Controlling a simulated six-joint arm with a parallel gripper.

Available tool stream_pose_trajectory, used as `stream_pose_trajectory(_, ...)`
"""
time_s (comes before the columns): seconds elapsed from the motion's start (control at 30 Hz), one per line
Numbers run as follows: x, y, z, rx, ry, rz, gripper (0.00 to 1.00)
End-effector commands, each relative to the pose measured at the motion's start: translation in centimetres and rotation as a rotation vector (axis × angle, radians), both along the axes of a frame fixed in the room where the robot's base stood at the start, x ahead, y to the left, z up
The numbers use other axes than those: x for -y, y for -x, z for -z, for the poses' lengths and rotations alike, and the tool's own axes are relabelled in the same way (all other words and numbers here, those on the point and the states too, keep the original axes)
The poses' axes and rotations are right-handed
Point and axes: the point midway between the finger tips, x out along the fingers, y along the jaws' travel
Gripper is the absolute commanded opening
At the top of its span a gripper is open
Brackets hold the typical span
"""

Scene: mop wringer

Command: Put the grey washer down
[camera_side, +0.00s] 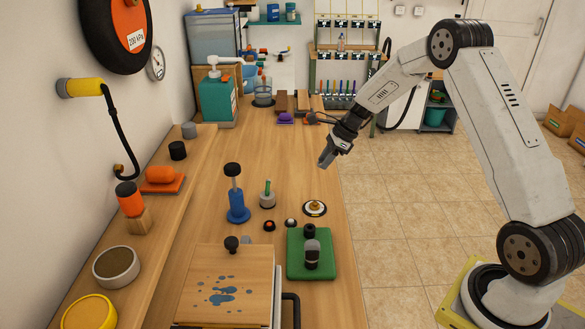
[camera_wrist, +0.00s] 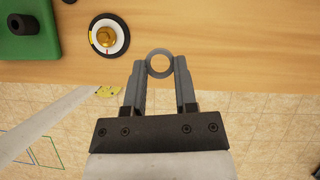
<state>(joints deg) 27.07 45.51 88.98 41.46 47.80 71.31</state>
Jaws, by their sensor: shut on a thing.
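My gripper (camera_side: 327,158) is at the right side of the wooden bench (camera_side: 205,215) in the side view, above the surface, near the bench's right edge. In the wrist view the grey washer (camera_wrist: 159,75), a flat ring with an open hole, sits between the fingertips of my gripper (camera_wrist: 159,66). The fingers are shut on its two sides. It shows against the wood, just inside the bench edge. In the side view the washer is too small to make out.
A white dial with a brass knob (camera_side: 315,209) and a green base with a black post (camera_side: 296,268) stand nearby; a blue pump (camera_side: 237,205) is further left. Bare wood lies right of the dial in the wrist view. Tiled floor is beyond the edge.

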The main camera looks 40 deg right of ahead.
Motion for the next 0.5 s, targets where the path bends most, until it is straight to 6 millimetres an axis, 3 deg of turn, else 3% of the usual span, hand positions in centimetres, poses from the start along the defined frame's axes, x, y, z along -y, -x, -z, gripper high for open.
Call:
stream_pose_trajectory(0.2, 0.4, -1.8, 2.3, -0.001, -0.001, -0.001, 0.00)
stream_pose_trajectory(0.5, 0.7, -2.8, 3.4, 0.000, 0.000, 0.000, 0.00)
